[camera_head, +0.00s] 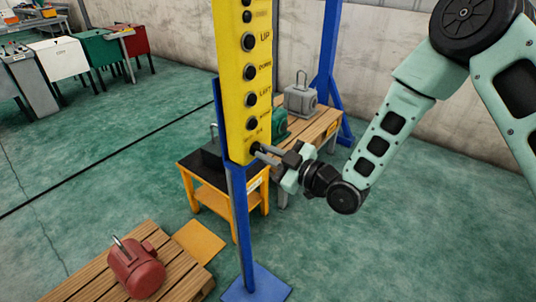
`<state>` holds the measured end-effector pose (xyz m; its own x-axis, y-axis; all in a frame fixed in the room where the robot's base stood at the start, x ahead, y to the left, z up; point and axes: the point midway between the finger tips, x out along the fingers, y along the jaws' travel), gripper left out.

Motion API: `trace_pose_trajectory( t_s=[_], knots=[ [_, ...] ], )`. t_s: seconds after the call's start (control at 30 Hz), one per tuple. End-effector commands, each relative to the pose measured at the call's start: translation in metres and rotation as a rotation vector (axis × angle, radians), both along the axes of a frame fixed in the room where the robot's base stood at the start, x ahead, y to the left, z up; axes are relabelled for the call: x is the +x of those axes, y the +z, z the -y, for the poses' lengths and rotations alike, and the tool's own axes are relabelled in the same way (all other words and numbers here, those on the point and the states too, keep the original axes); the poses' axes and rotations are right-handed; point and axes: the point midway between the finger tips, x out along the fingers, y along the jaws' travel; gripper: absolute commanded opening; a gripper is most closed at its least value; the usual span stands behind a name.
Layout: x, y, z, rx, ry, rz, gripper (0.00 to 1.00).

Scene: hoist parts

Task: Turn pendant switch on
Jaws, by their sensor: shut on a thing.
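The yellow pendant (236,75) hangs upright against a blue post, with a column of dark round buttons and labels such as UP, DOWN and LEFT. My gripper (259,152) reaches in from the right at the pendant's lower end. Its fingertips are at the lowest control, beside the small bottom label, and are shut on the pendant switch there. The fingers hide most of that switch, so I cannot tell which way it is turned.
The blue post (242,235) stands on a blue base plate. A red motor (137,268) sits on a wooden pallet (188,280) at the lower left. Behind are a yellow cart (211,198) and a bench with a green motor (279,124) and a grey motor (300,99). Floor at right is clear.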

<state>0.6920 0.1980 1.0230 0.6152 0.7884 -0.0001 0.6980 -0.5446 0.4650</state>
Motion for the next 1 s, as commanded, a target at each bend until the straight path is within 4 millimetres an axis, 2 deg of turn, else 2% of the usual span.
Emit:
trace_pose_trajectory(
  t_s=[0.27,1.0],
  knots=[
    [0.0006,-0.0023,0.0010,0.105,0.000,-0.132,0.00],
    [0.0038,-0.0009,0.0038,0.508,-0.001,-0.651,0.00]
  ],
)
